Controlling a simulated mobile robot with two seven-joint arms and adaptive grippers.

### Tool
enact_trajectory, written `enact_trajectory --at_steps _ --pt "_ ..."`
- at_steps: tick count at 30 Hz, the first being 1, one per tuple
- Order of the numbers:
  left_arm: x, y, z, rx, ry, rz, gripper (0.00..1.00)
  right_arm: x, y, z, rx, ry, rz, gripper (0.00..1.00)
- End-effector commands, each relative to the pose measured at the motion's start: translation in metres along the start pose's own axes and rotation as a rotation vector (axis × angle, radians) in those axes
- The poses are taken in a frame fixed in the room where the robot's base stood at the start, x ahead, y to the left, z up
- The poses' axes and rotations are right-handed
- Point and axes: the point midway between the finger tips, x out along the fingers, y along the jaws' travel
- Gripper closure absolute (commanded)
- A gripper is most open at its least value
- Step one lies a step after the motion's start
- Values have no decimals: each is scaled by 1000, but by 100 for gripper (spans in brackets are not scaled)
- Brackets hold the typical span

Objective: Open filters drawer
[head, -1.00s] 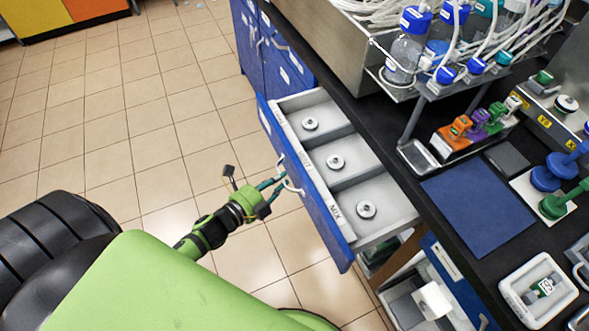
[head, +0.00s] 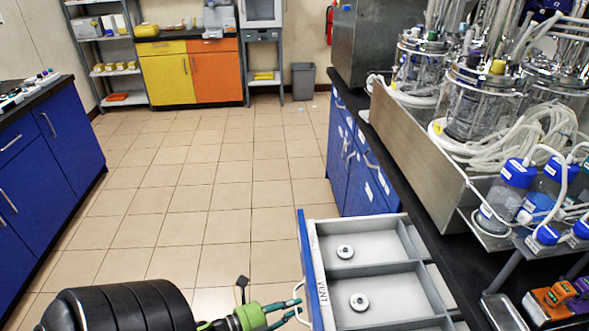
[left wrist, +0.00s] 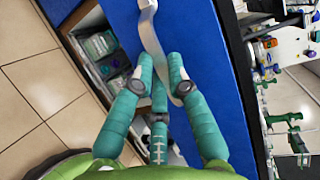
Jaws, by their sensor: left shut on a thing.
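The filters drawer (head: 315,262) stands pulled out from under the black bench, with a blue front and a light grey inside split into compartments. A label on its front rim reads "VENT". Round white filters (head: 359,302) lie singly in the two compartments that show; the near end is cut off by the frame. My left gripper (head: 296,309) is at the drawer's outer face, shut on its pale handle. In the left wrist view, the green fingers (left wrist: 158,78) close around the handle (left wrist: 149,28) against the blue front (left wrist: 205,65). My right gripper is not in view.
Blue cabinets (head: 350,175) continue beyond the drawer. Glass vessels and tubing (head: 475,100) crowd the bench (head: 405,190) at right. A blue counter (head: 45,165) stands at left. The tiled floor (head: 200,180) between them is clear.

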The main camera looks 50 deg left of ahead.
Motion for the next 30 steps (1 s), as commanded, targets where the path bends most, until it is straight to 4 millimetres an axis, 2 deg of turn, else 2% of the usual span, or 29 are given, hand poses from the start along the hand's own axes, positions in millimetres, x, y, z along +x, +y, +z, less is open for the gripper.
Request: enact_trajectory --at_steps 5,6,7,8,20,23,30 --pt "0 0 0 1 0 1 100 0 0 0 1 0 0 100" --pt "0 0 0 1 0 1 76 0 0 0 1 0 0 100" --pt "0 0 0 1 0 1 64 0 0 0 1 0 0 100" --pt "0 0 0 1 0 1 59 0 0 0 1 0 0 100" --pt "-5 1 0 0 0 2 59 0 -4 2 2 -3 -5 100" --pt "-18 1 -1 -1 0 4 59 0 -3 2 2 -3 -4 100" --pt "-70 1 -1 -2 -1 5 59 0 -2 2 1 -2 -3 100"
